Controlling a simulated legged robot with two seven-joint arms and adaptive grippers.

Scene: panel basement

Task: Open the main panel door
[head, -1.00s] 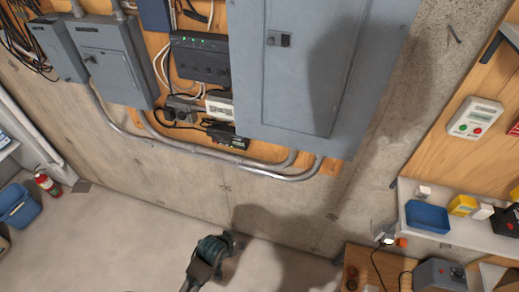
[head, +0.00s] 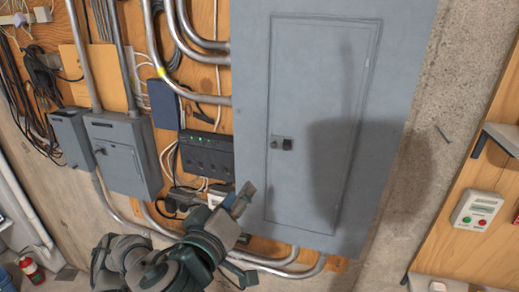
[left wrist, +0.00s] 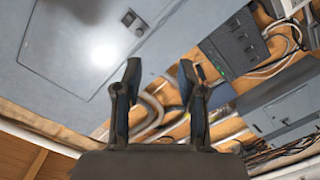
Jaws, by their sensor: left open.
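The main panel is a large grey metal box on the wall, and its inset door (head: 320,85) is shut flush in the head view. A small dark latch (head: 287,144) sits on the door's left edge. The door also shows in the left wrist view (left wrist: 75,35), with the latch (left wrist: 134,22) near the top. My left gripper (head: 245,236) is open and empty, below and left of the latch, apart from it. Its two spread fingers (left wrist: 160,73) show in the left wrist view. My right gripper is not in view.
Grey conduits (head: 280,262) curve below the panel. A black box with green lights (head: 206,155) and smaller grey boxes (head: 122,155) are left of it. A shelf bracket and a button box (head: 477,210) are at the right.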

